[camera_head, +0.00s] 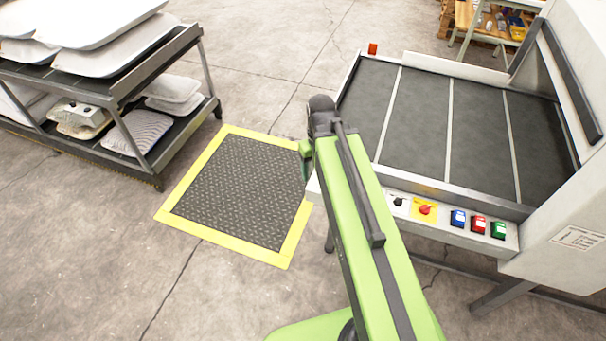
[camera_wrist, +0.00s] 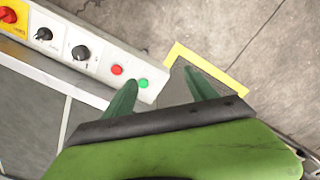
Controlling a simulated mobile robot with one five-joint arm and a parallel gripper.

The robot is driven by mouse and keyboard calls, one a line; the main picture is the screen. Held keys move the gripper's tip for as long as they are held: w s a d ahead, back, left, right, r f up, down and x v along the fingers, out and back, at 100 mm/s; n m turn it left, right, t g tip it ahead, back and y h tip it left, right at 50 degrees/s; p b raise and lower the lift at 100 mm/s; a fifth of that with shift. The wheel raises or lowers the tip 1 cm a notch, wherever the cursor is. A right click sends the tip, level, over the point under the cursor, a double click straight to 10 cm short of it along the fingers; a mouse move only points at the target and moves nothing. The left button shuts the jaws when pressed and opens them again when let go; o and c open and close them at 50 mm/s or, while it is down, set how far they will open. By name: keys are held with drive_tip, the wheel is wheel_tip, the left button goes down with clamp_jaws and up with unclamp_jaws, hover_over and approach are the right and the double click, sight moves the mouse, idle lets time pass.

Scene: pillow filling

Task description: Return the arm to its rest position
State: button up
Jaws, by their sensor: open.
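My green arm rises through the middle of the head view, with its elbow at the top beside the machine. The fingers of my gripper show in the wrist view (camera_wrist: 160,95). They are dark green, spread apart and empty. The gap between them faces the end of the machine's control panel (camera_wrist: 95,55), near a red button (camera_wrist: 117,70) and a green button (camera_wrist: 143,83). I cannot tell whether a finger touches the panel. In the head view most of the gripper is hidden behind the arm.
A machine with a dark belt bed (camera_head: 420,120) stands right of my arm, its panel (camera_head: 460,216) along the near edge. A yellow-edged floor mat (camera_head: 240,190) lies left. A rack (camera_head: 130,90) with white pillows stands at the upper left. Bare floor lies at the lower left.

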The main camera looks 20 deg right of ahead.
drive_tip(key=shift+m, duration=0.7)
drive_tip(key=a, duration=0.5)
drive_tip(key=shift+s+a, duration=0.15)
drive_tip(key=shift+a, duration=0.25)
